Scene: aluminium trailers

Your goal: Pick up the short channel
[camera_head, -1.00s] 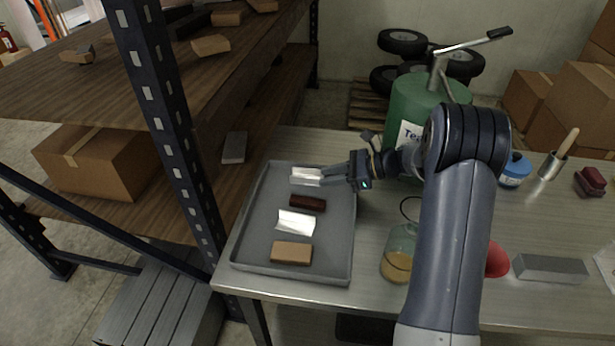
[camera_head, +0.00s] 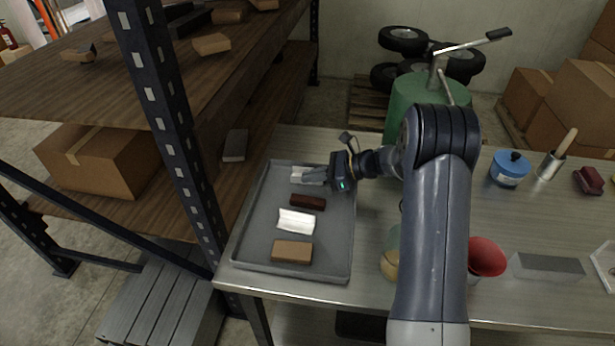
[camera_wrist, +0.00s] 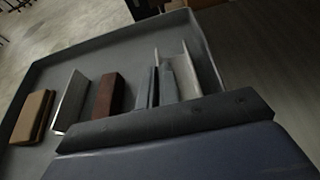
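The short channel (camera_head: 297,174) is a light silver U-shaped piece at the far end of the grey tray (camera_head: 262,266). In the wrist view the channel (camera_wrist: 182,73) shows its open trough, with one upright wall running between my fingers. My gripper (camera_head: 313,177) reaches in over the tray's right rim and covers the channel's right part. In the wrist view my gripper (camera_wrist: 158,80) has its fingers close together, shut on that near wall. The channel appears still down in the tray; any gap beneath it is hidden.
A dark red block (camera_head: 307,202), a silver angle piece (camera_head: 296,222) and a brown block (camera_head: 292,252) lie in the tray nearer the front. A green cylinder (camera_head: 408,98) stands behind my arm. A jar (camera_head: 390,262) and red funnel (camera_head: 486,257) are at the right.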

